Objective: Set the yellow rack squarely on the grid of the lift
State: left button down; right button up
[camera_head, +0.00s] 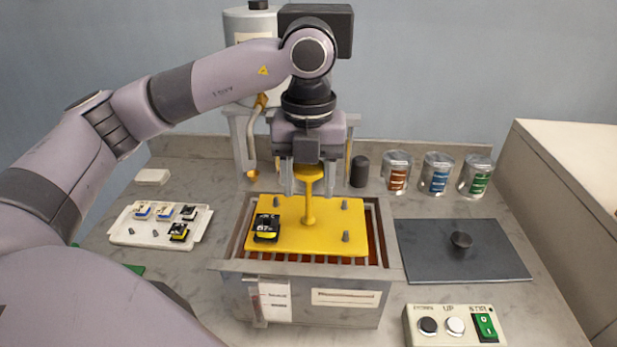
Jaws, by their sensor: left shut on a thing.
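The yellow rack (330,227) is a flat plate with an upright central handle and several small grey pegs. My left gripper (308,188) is shut on the top of the rack's handle. The rack is over the grid of the lift (376,243) inside the grey tank's opening. Grid bars show along its right and front edges. Its plate looks nearly level and slightly turned to the tank. Whether it touches the grid cannot be told. My right gripper is out of view.
The grey tank (330,305) has a raised rim. A white tray with small parts (150,232) stands left. A dark lid with a knob (480,265) lies right. A button box (455,327) is front right. Several cans (437,176) stand behind. A dispenser is behind my arm.

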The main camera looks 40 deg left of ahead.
pick_arm(q)
jog(key=shift+f+b, duration=0.55)
jog(key=shift+f, duration=0.15)
jog(key=shift+c, duration=1.8)
grip_release()
notch_tip(320, 180, up, 7)
jog(key=shift+r+p, duration=0.15)
jog(key=shift+p, duration=0.15)
jog(key=shift+d, duration=0.1)
